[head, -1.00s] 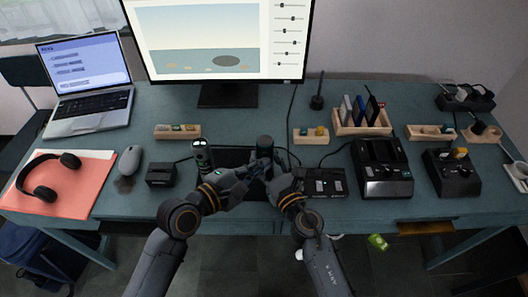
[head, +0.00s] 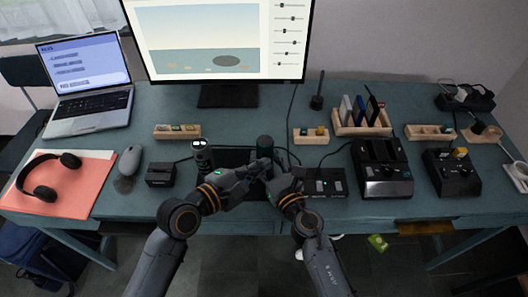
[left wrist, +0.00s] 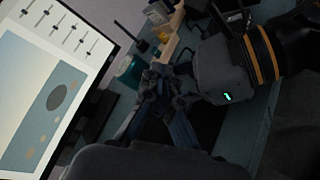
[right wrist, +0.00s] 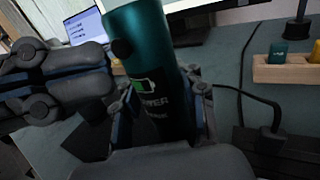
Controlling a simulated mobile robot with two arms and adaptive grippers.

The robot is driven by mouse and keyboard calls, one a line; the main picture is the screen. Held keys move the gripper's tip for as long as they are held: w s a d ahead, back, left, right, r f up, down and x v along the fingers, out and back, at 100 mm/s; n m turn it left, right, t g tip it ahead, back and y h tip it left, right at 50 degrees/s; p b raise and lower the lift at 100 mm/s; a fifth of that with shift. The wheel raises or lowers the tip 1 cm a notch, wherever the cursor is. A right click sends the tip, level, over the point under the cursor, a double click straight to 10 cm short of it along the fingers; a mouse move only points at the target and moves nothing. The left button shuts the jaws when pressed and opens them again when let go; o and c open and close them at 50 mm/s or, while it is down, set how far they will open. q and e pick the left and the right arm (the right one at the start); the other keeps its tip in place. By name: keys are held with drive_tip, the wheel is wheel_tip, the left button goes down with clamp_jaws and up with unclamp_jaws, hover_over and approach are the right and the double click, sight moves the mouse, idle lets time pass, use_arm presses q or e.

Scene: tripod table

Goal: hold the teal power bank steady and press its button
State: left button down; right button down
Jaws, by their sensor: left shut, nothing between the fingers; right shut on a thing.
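The teal power bank (head: 264,144) is an upright cylinder near the table's front edge. In the right wrist view the power bank (right wrist: 150,60) shows a green battery mark and a dark round button (right wrist: 121,47) on its left side. My right gripper (head: 274,172) is shut around its lower part. My left gripper (head: 261,165) is shut and empty, with its fingertips close to the power bank's left side. In the right wrist view my left gripper (right wrist: 100,78) is just below the button; I cannot tell whether it touches. In the left wrist view the power bank (left wrist: 132,70) is partly hidden.
A black device (head: 322,182) lies close right of my right gripper. Wooden holders (head: 311,136) and the monitor stand (head: 228,95) are behind.

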use_arm(q)
drive_tip(key=shift+w, duration=0.15)
drive_tip(key=shift+w, duration=0.45)
idle(0.6)
idle(0.3)
drive_tip(key=shift+s, duration=0.6)
drive_tip(key=shift+s, duration=2.5)
use_arm(e)
drive_tip(key=c, duration=0.7)
unclamp_jaws()
